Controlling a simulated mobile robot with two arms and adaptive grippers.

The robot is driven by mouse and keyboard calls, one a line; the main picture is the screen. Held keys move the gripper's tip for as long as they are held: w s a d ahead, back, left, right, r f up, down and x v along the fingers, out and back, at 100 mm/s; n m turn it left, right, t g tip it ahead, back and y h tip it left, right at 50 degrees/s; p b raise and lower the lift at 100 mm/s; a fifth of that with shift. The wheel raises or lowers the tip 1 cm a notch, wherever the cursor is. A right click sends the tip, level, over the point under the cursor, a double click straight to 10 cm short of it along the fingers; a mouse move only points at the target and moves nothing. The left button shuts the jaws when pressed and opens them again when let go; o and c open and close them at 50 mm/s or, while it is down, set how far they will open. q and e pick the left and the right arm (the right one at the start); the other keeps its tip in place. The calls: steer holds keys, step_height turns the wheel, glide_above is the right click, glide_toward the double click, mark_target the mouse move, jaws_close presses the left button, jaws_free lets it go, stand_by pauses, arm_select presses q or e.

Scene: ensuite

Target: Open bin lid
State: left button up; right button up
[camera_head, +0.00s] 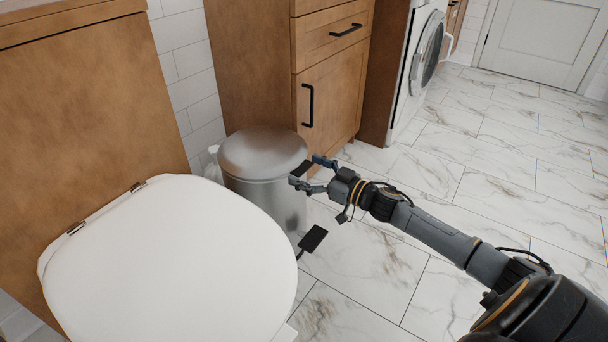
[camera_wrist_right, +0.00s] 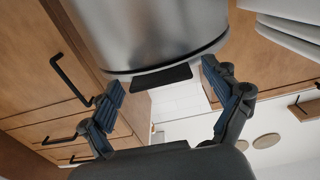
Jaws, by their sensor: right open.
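The metal bin (camera_head: 262,156) stands between the toilet and the wooden cabinet, its round lid down. A black tab (camera_head: 301,168) sticks out from the lid's front edge. A black pedal (camera_head: 312,238) sits low at its front. My right gripper (camera_head: 304,172) is at lid height in front of the bin, open, its fingers on either side of the tab. In the right wrist view the bin body (camera_wrist_right: 150,28) fills the top, and the tab (camera_wrist_right: 162,78) lies between the spread fingers (camera_wrist_right: 161,80). Contact cannot be told. My left gripper is not in view.
A toilet with a white closed lid (camera_head: 170,265) is close at the left of the bin. A wooden cabinet (camera_head: 332,105) with black handles stands behind it. A washing machine (camera_head: 418,70) is farther back. The marble-tiled floor (camera_head: 500,190) at right is clear.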

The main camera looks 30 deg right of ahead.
steer(key=shift+w+a, duration=0.2)
steer(key=shift+w, duration=0.25)
